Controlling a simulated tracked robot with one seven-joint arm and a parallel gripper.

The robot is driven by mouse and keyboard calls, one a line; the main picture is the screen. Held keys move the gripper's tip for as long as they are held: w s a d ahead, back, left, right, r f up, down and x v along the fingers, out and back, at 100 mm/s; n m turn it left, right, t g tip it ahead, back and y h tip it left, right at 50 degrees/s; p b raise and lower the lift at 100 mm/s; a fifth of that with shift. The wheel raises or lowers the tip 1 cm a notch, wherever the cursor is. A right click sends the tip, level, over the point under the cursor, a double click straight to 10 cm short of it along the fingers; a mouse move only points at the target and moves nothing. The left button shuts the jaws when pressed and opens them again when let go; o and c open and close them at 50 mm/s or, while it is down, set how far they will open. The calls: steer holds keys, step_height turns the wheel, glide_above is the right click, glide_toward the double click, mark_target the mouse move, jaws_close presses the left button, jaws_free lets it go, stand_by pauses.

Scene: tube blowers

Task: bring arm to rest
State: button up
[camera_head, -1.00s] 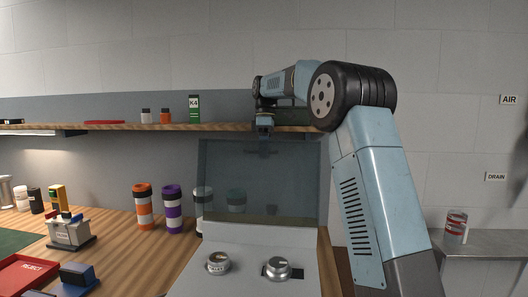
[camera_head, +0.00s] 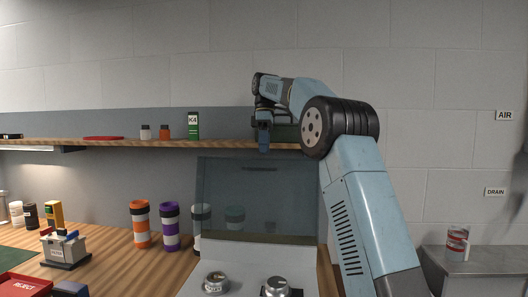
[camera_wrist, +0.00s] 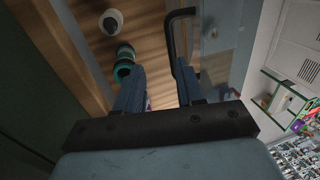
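My arm (camera_head: 365,215) is blue-grey with a black elbow and rises at the right of the head view, bent back to the left. My gripper (camera_head: 263,147) hangs fingers down by the shelf edge, above the clear hood. In the wrist view my gripper (camera_wrist: 158,88) has its two blue fingers apart, with nothing seen held between them. A black bent bar (camera_wrist: 172,42) shows near the right finger; I cannot tell whether they touch.
The wooden shelf (camera_head: 100,147) holds a green K4 box (camera_head: 193,126) and small jars. The clear hood (camera_head: 255,200) stands over a panel with two knobs. Orange (camera_head: 140,224) and purple (camera_head: 171,226) banded tubes stand left. A metal ledge (camera_head: 480,258) is at right.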

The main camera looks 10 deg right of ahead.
steer(key=shift+s, duration=0.1)
steer(key=s+m, duration=0.1)
steer(key=s, duration=0.2)
steer(key=s+r+m+t, duration=0.1)
steer(key=s, duration=0.3)
steer(key=s+d+r+m+t, duration=0.1)
steer(key=s+m, duration=0.1)
steer(key=s, duration=0.1)
steer(key=shift+s+r, duration=0.2)
steer(key=shift+s, duration=0.05)
steer(key=s+d+f+m+t, duration=0.2)
steer(key=s+f, duration=0.4)
steer(key=s, duration=0.4)
steer(key=s+d+f+m+t, duration=0.2)
steer(key=s+f+m, duration=0.3)
steer(key=s, duration=0.6)
steer(key=s+d+f+m+t, duration=0.1)
steer(key=s+d+f+m, duration=0.2)
steer(key=s+f, duration=0.5)
steer(key=shift+s+t+h, duration=0.4)
steer(key=shift+s, duration=1.35)
steer(key=shift+a, duration=0.1)
